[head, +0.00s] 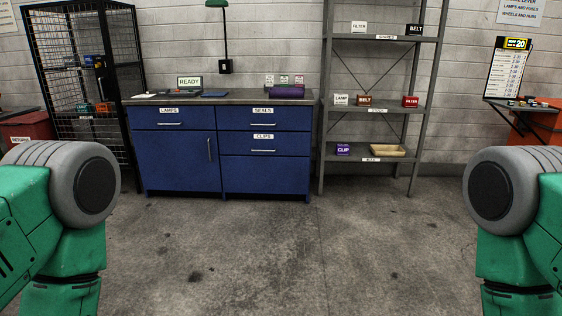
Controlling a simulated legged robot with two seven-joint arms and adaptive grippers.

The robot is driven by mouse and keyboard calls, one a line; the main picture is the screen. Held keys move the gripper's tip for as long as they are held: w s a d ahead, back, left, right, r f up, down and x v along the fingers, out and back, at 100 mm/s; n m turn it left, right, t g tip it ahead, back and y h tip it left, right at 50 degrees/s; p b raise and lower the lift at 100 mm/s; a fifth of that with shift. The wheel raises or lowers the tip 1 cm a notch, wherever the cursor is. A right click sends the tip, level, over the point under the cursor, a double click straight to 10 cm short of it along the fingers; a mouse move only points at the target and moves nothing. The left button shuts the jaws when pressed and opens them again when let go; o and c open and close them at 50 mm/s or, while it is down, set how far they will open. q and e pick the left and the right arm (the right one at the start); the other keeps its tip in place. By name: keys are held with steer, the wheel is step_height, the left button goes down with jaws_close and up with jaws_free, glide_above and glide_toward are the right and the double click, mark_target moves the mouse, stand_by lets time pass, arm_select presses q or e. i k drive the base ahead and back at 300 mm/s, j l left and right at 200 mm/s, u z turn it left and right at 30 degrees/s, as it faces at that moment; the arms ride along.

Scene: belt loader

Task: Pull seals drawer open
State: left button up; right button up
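The seals drawer (264,119) is the upper right drawer of the blue cabinet (180,165) in the head view. It carries a white SEALS label and a horizontal bar handle (264,126). Its front looks flush with the cabinet, so it appears shut. The clips drawer (264,146) is directly below it, and the lamps drawer (172,118) is to its left. The cabinet stands against the back wall, some way off across the floor. Green and grey parts of my two arms show at the left and right edges. Neither gripper is in view.
Open concrete floor (300,250) lies between me and the cabinet. A grey metal shelf (370,100) stands right of it, and a black mesh cage (85,80) stands left. A red-orange bench (530,125) is at the far right. A purple item (287,92) lies on the countertop.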

mark_target(230, 117)
steer(key=i+u, duration=0.1)
steer(key=i, duration=0.55)
steer(key=i+u, duration=0.15)
steer(key=i, duration=0.55)
steer(key=i+l+u, duration=0.1)
steer(key=i, duration=0.55)
steer(key=i+u, duration=0.35)
steer(key=i, duration=1.2)
steer(key=i+j+z, duration=0.4)
steer(key=i, duration=0.2)
steer(key=i+j+z, duration=0.4)
steer(key=i+j, duration=0.05)
steer(key=i, duration=0.05)
